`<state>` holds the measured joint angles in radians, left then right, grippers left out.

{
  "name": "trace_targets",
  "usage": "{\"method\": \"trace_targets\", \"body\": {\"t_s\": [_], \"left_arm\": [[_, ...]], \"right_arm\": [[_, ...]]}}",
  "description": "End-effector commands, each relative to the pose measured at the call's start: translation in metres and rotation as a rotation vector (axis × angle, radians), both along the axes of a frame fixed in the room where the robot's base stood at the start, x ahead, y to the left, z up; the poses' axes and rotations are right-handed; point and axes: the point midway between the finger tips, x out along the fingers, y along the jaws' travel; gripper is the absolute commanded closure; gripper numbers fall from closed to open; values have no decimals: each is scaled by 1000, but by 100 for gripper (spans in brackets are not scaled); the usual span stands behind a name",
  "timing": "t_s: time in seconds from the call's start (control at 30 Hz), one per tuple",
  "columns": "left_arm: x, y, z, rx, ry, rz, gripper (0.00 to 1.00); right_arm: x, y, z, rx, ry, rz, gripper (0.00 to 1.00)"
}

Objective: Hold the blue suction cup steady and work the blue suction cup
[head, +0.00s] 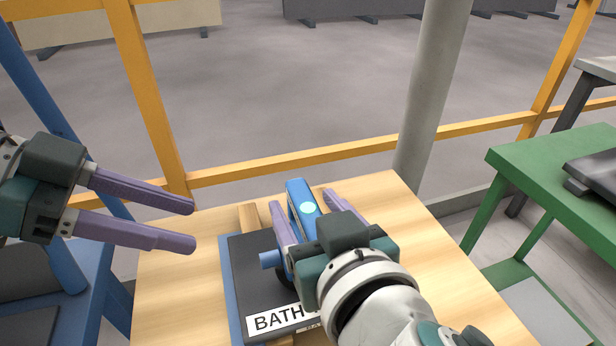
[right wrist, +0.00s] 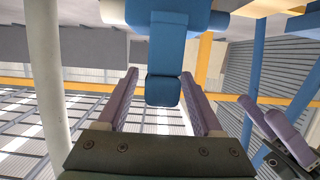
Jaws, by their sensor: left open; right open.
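The blue suction cup (head: 302,207) sits on a dark stone slab (head: 252,255), its bar running away from me with a pale round spot on top. Its lower part is mostly hidden by my right arm. My right gripper (head: 303,197) is open, one purple finger on each side of the blue bar. In the right wrist view the blue bar (right wrist: 163,90) shows between the fingers with a gap on both sides. My left gripper (head: 194,225) is open and empty, left of the slab and apart from it; it also shows in the right wrist view (right wrist: 267,114).
The slab has a blue edge and a white label starting "BATH" (head: 278,317), on a light wooden table (head: 175,275). A yellow rail (head: 300,160) and grey post (head: 432,90) stand behind. A green table (head: 560,160) is at right. The table's right side is clear.

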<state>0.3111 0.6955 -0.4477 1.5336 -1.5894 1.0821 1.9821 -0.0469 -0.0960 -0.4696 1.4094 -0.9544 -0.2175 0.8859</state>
Motion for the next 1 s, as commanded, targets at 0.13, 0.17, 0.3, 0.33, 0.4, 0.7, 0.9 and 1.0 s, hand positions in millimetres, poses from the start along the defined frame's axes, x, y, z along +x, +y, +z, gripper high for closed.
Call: {"method": "trace_targets", "body": {"t_s": [0.13,0.17,0.3,0.33,0.4,0.7,0.9,1.0], "left_arm": [[0,0,0,0,0,0,50],[0,0,0,0,0,0,50],[0,0,0,0,0,0,50],[0,0,0,0,0,0,50],[0,0,0,0,0,0,50],[0,0,0,0,0,0,50],[0,0,0,0,0,0,50],[0,0,0,0,0,0,50]], "right_arm": [[0,0,0,0,-1,0,32],[0,0,0,0,-1,0,32],[0,0,0,0,0,0,42],[0,0,0,0,0,0,45],[0,0,0,0,0,0,53],[0,0,0,-1,0,0,86],[0,0,0,-1,0,0,100],[0,0,0,-1,0,0,100]]}}
